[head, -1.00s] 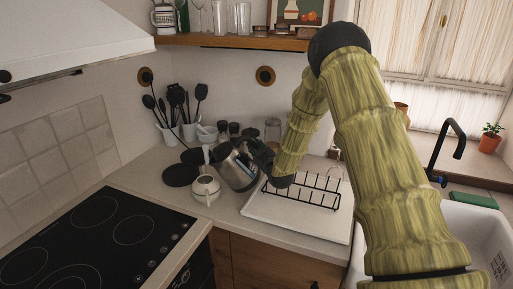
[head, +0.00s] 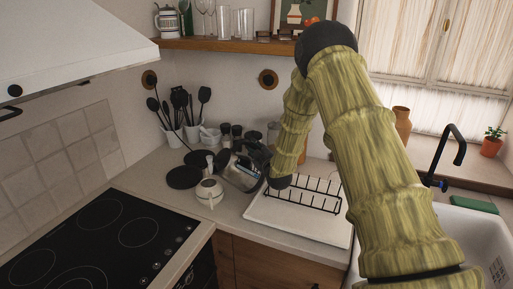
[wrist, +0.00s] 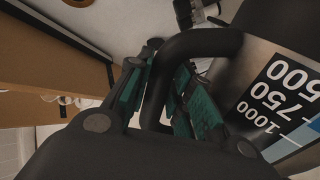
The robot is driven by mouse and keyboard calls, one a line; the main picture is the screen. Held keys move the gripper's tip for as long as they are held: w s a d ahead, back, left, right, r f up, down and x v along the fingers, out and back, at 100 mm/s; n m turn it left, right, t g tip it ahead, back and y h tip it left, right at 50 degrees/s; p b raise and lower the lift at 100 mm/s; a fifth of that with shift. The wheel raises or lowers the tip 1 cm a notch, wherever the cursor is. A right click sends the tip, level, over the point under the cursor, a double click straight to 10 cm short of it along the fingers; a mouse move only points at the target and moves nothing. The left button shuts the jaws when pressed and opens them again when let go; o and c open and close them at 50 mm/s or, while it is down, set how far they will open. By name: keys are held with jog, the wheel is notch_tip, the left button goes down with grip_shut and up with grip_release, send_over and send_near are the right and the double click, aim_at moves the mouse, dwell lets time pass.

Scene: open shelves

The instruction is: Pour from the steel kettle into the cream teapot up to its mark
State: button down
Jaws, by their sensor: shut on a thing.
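The steel kettle (head: 240,175) is tilted to the left beside the cream teapot (head: 209,194), its lower end raised off upright. A pale streak (head: 210,164) shows just above the teapot's opening; I cannot tell if it is liquid. The teapot stands upright on the counter; its mark and fill level are not readable. My gripper (head: 262,160) is shut on the kettle's black handle, which the wrist view (wrist: 158,85) shows between the teal finger pads. The kettle's level window (wrist: 285,95) shows 500, 750 and 1000, with a blue band near its lower part.
Dark round discs (head: 184,177) lie behind the teapot. White pots of black utensils (head: 192,133) and small jars stand at the back. A drying rack (head: 305,195) on a white tray is right of the kettle. The hob (head: 100,240) is front left, the sink (head: 465,235) right.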

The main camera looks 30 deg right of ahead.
jog(key=shift+w+a+r+n+p, duration=0.15)
jog(key=shift+a+r+n+p, duration=0.2)
jog(key=shift+a+r+n, duration=0.5)
jog(key=shift+r+n, duration=0.05)
jog(key=shift+r, duration=0.25)
jog(key=shift+a+r+n, duration=0.2)
jog(key=shift+r+n, duration=0.1)
jog(key=shift+r, duration=0.2)
jog(key=shift+w+a+r+n+b, duration=0.1)
jog(key=shift+a+r+n+b, duration=0.75)
jog(key=shift+b, duration=0.5)
dwell(0.8)
jog(key=shift+d, duration=0.1)
jog(key=shift+d+f+m+b, duration=0.55)
jog(key=shift+f+m+b, duration=0.1)
jog(key=shift+b, duration=0.2)
jog(key=shift+a+r, duration=0.2)
jog(key=shift+r, duration=0.05)
dwell(3.0)
